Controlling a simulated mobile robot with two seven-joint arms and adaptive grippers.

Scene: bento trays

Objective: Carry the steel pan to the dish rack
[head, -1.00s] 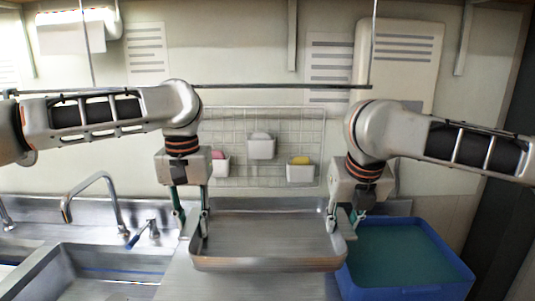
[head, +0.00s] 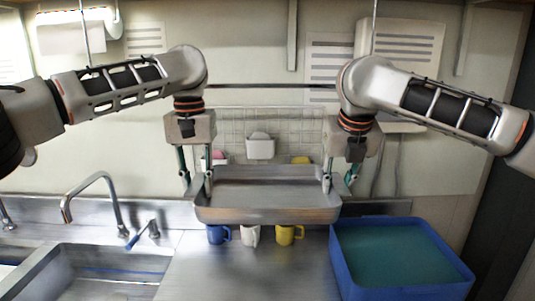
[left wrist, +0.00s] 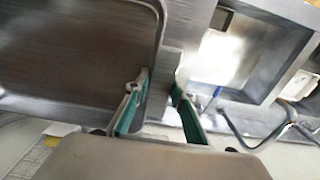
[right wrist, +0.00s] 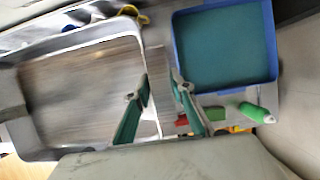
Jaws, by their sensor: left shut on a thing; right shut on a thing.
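The steel pan (head: 268,215) is a wide, shallow rectangular tray, held roughly level above the counter. My left gripper (head: 196,188) is shut on its left end. My right gripper (head: 339,185) is shut on its right end. In the left wrist view the pan (left wrist: 75,60) fills the upper left, with the fingers (left wrist: 160,85) at its edge. In the right wrist view the pan (right wrist: 85,85) lies left of the fingers (right wrist: 160,85). I cannot make out a dish rack for certain.
A blue mug (head: 218,234), a white mug (head: 250,235) and a yellow mug (head: 288,234) stand just below the pan in the picture. A blue tub (head: 400,291) is at right, a sink (head: 100,250) with tap (head: 112,200) at left. A wire grid (head: 230,125) hangs behind.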

